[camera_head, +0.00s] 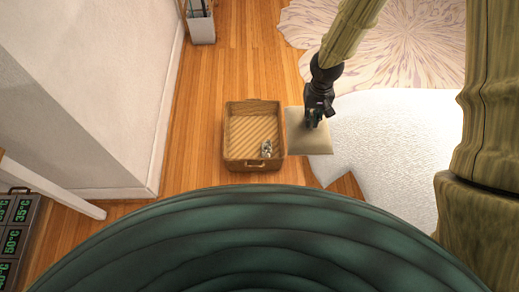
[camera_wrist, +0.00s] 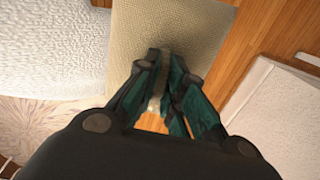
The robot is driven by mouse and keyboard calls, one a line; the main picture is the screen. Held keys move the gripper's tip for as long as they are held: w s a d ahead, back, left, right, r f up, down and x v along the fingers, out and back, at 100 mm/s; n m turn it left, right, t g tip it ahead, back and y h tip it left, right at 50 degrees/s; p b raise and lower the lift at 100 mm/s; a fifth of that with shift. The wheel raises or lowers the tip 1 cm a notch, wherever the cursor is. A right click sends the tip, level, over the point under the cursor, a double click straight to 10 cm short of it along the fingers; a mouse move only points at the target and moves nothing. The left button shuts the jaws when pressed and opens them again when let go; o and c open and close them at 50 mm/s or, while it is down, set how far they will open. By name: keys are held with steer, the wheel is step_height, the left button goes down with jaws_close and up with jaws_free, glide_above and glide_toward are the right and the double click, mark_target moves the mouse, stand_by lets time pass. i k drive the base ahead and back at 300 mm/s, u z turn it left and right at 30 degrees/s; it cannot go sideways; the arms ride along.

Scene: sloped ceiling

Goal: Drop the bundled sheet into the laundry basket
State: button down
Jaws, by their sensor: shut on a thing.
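The bundled sheet (camera_head: 305,141) looks like a flat beige square, just right of the laundry basket in the head view. My gripper (camera_head: 318,114) is above it and shut on it. In the wrist view the beige sheet (camera_wrist: 168,28) extends up from between my fingers (camera_wrist: 160,62), which hide part of it. The laundry basket (camera_head: 229,135) is a woven tan rectangle with an open top, standing on the wood floor. The sheet's left edge appears beside the basket's right rim, not over its opening. I cannot clearly make out the basket in the wrist view.
A small grey-white object (camera_head: 266,148) lies inside the basket. A white textured surface (camera_head: 385,130) is right of the sheet, with a patterned round rug (camera_head: 420,40) behind. A white wall (camera_head: 85,90) stands left. Wood floor (camera_head: 195,120) is clear around the basket's left.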

mark_target(255, 135)
steer(key=k, duration=0.6)
steer(key=u, duration=0.8)
steer(key=i, duration=1.7)
steer(key=z, duration=0.8)
